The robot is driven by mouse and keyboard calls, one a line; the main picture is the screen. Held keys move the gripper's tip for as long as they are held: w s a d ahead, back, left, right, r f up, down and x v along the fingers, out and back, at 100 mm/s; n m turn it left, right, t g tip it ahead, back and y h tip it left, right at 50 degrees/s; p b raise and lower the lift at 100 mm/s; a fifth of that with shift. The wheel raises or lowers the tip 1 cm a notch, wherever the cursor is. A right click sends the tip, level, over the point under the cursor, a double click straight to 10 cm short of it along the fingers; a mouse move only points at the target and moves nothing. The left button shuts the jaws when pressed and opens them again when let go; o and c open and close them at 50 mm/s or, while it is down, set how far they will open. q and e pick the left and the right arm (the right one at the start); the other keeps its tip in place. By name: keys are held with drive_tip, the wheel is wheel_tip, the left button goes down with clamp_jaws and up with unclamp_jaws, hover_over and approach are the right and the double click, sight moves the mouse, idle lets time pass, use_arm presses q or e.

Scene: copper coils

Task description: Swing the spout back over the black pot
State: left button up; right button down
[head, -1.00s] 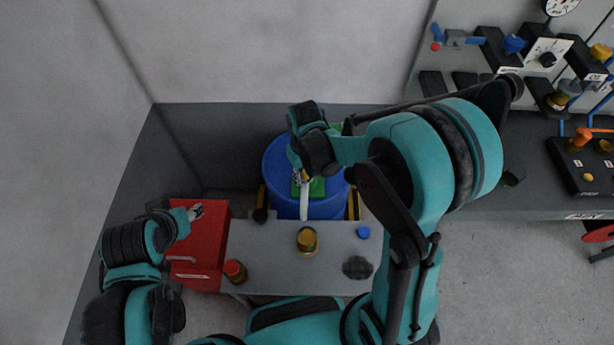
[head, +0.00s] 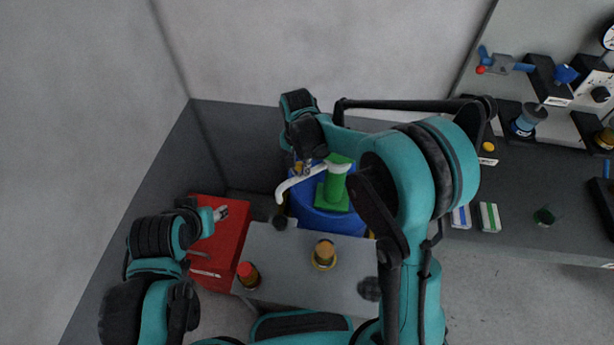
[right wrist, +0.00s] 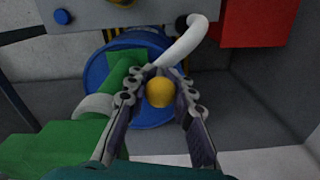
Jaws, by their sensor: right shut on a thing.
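The white curved spout (head: 296,184) runs from the green post (head: 337,185) out to the left in the head view. My right gripper (head: 303,167) is shut on the yellow knob (right wrist: 160,92) on the spout, seen between its fingers in the right wrist view. A small black round thing, probably the black pot (head: 280,222), stands at the table's far left corner, just below the spout's tip in the head view. In the right wrist view the spout's tip is close to it. My left gripper (head: 221,212) looks open and empty above the red cabinet.
The green post stands on a blue drum (head: 325,222) behind the grey table (head: 290,262). A red-topped jar (head: 248,274) and an amber jar (head: 324,254) stand on the table. A red cabinet (head: 218,245) is at left. A workbench with devices (head: 545,180) is at right.

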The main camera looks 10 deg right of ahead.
drive_tip(key=shift+w+a+m, duration=0.2)
drive_tip(key=shift+w+m, duration=0.35)
drive_tip(key=shift+w, duration=0.1)
drive_tip(key=shift+w+a+m, duration=0.2)
drive_tip(key=shift+w+m, duration=0.35)
drive_tip(key=shift+w, duration=0.05)
drive_tip(key=c, duration=1.4)
unclamp_jaws()
drive_tip(key=shift+o, duration=0.6)
drive_tip(key=shift+w, duration=0.1)
wheel_tip(320, 180, up, 12)
